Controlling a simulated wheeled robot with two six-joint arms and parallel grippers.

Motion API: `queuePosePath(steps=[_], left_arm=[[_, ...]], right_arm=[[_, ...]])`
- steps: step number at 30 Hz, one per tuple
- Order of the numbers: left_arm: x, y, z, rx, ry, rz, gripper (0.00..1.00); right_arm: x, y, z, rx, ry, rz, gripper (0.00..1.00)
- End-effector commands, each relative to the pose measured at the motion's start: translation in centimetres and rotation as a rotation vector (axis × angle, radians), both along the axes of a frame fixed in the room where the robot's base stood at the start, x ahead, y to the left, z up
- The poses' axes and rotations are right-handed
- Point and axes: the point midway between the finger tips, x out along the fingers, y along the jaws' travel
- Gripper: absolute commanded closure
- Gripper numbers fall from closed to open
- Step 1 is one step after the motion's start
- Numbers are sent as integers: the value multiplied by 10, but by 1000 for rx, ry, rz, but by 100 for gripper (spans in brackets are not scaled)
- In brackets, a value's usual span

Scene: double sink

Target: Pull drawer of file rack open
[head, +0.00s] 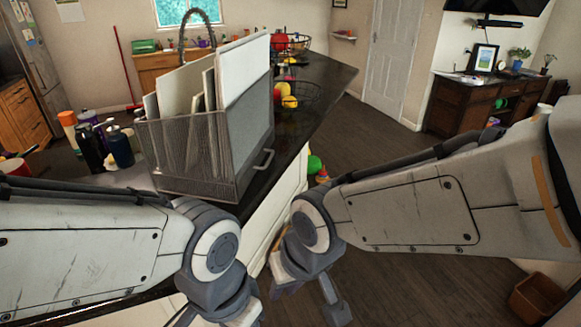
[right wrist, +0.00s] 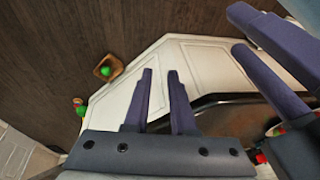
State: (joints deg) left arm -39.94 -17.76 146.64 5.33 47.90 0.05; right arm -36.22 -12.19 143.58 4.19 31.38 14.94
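The file rack (head: 180,150) is a grey mesh holder on the dark counter, left of centre in the head view. Upright white and grey sheets or folders (head: 240,75) stand in it. A bar handle (head: 264,161) sits low on its right-hand face, on the drawer front (head: 245,170), which looks flush with the rack. My right gripper (head: 303,295) is below and right of the handle, apart from it, open and empty; its two fingers show spread in the right wrist view (right wrist: 160,75). My left gripper (right wrist: 238,32) is open and empty; the head view's bottom edge cuts it off.
Several bottles (head: 105,145) stand left of the rack. White cabinet panels (right wrist: 215,60) drop below the counter edge. Open wooden floor (head: 390,280) lies to the right, with a brown bin (head: 537,298).

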Motion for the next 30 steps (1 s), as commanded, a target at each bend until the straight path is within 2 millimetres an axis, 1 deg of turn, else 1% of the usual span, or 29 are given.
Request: queuePosePath(steps=[1,2,3,4,5,6,8,9,12,15,18,21,26,30], left_arm=[[0,0,-31,1,1,0,50],[0,0,-41,1,1,0,50],[0,0,-55,1,1,0,50],[0,0,-65,1,1,0,50],[0,0,-74,1,1,0,50],[0,0,-87,1,1,0,50],[0,0,-105,1,1,-1,50],[0,0,-117,1,1,-1,50],[0,0,-141,1,1,-1,50],[0,0,-158,1,1,-1,50],[0,0,-170,1,1,-1,50],[0,0,-177,1,1,-1,50],[0,0,-178,0,0,-1,50],[0,0,-172,0,0,-1,50]], right_arm=[[33,9,-29,70,-58,-130,76],[55,15,-36,125,-100,-212,76],[84,21,-43,208,-154,-326,76],[106,25,-47,276,-193,-410,76],[128,28,-50,348,-232,-489,76],[155,30,-53,449,-277,-589,76],[194,31,-55,614,-337,-726,76],[217,30,-55,729,-371,-805,76],[264,22,-50,1012,-429,-952,76],[292,12,-43,1247,-451,-1032,76],[308,2,-37,1429,-452,-1069,76],[317,-5,-33,1553,-446,-1082,76],[325,-9,-25,1639,-438,-1084,76],[341,-4,-21,1645,-437,-1083,76]])
